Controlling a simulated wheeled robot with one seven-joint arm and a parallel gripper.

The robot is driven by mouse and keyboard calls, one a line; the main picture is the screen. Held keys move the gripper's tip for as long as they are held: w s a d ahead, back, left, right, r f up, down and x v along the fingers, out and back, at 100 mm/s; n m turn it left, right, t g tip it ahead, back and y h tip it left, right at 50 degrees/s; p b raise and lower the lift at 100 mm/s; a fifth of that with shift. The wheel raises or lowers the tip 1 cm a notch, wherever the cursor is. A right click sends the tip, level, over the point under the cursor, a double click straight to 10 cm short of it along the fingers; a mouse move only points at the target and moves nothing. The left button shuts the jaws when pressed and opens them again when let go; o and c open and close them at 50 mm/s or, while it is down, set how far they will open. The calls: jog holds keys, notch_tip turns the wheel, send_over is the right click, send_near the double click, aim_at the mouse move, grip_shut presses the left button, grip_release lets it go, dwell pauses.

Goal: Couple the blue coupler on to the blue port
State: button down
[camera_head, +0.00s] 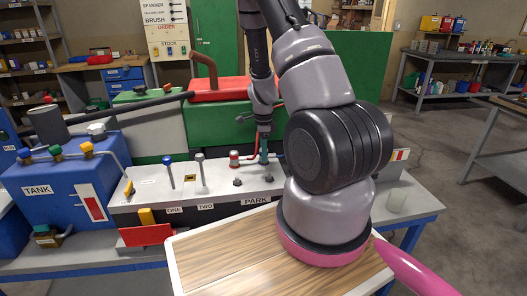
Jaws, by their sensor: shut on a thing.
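My gripper (264,133) is at the back right of the grey panel, above the PARK label (256,200). It is shut on a small dark teal-blue piece, which I take as the blue coupler (263,152). The coupler is upright; I cannot tell if its lower end touches the panel. I cannot make out the blue port for certain. A blue-topped lever (168,160) stands at the panel's left, and a blue-capped fitting (24,154) is on the blue tank (65,195).
A grey-handled lever (200,168) and two dark knobs stand on the panel (150,188). Green and yellow fittings (87,148) top the tank. A dark pipe (140,105) crosses behind the panel's left. My arm hides the panel's right end. A wooden board (215,258) lies in front.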

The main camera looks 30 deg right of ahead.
jog(key=shift+c, duration=1.7)
grip_release()
notch_tip(320, 180, up, 11)
jog(key=shift+f, duration=0.1)
jog(key=s+a+r+n+t+y, duration=0.15)
jog(key=a+r+n, duration=0.25)
jog(key=r, duration=0.5)
jog(key=s+a+r+n+t+y, duration=0.1)
jog(key=s+a+r+n+t, duration=0.2)
jog(key=r, duration=0.7)
jog(key=s+a+r+n+t, duration=0.1)
jog(key=s+a+r+n, duration=0.2)
jog(key=s+r+n, duration=0.2)
jog(key=s+a+r+n+t, duration=0.1)
jog(key=s+a+r+n, duration=0.2)
jog(key=s+r+n, duration=0.3)
jog(key=s+r, duration=0.1)
jog(key=s, duration=0.3)
jog(key=shift+a+t, duration=0.15)
jog(key=shift+t, duration=0.2)
